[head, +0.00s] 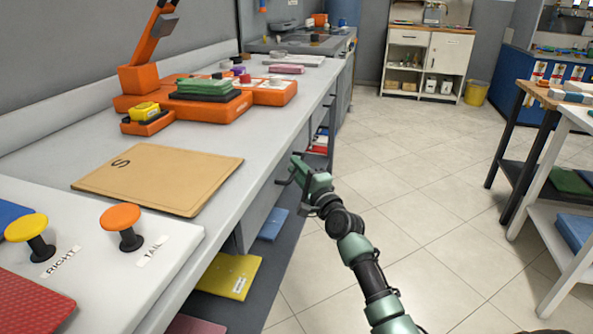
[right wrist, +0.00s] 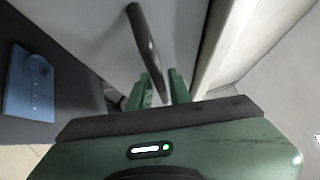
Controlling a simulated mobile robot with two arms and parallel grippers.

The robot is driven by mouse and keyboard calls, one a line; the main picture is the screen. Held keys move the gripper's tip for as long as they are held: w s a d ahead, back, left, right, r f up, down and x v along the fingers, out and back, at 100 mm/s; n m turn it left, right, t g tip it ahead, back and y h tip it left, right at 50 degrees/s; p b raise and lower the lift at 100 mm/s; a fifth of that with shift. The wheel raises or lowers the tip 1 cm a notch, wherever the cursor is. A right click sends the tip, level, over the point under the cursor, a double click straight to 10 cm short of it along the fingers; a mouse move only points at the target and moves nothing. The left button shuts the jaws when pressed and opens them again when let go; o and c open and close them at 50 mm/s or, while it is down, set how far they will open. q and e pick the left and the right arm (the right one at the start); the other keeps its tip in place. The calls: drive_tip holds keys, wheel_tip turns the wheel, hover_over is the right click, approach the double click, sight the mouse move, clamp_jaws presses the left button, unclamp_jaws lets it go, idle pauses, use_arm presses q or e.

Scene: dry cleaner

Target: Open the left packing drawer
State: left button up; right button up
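In the right wrist view, a dark bar handle (right wrist: 146,45) stands out from a pale grey front panel (right wrist: 187,28), which looks like a drawer front. My right gripper (right wrist: 162,90) is open at this handle, with one green finger on each side of the bar. I cannot tell whether the fingers touch it. In the head view my right gripper (head: 292,170) is beside the front edge of the long grey counter (head: 268,128). The drawer front and handle are mostly hidden there below the counter edge. My left gripper is out of view.
A brown board (head: 160,178), an orange tool (head: 195,103) and knobs marked RIGHT (head: 30,230) and TAIL (head: 122,220) are on the counter. A lower shelf holds a yellow folder (head: 230,276). Open tiled floor (head: 430,190) lies right of the counter; a table (head: 565,215) stands beyond.

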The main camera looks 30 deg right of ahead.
drive_tip(key=shift+c, duration=0.2)
clamp_jaws()
drive_tip(key=shift+f, duration=0.1)
idle(1.2)
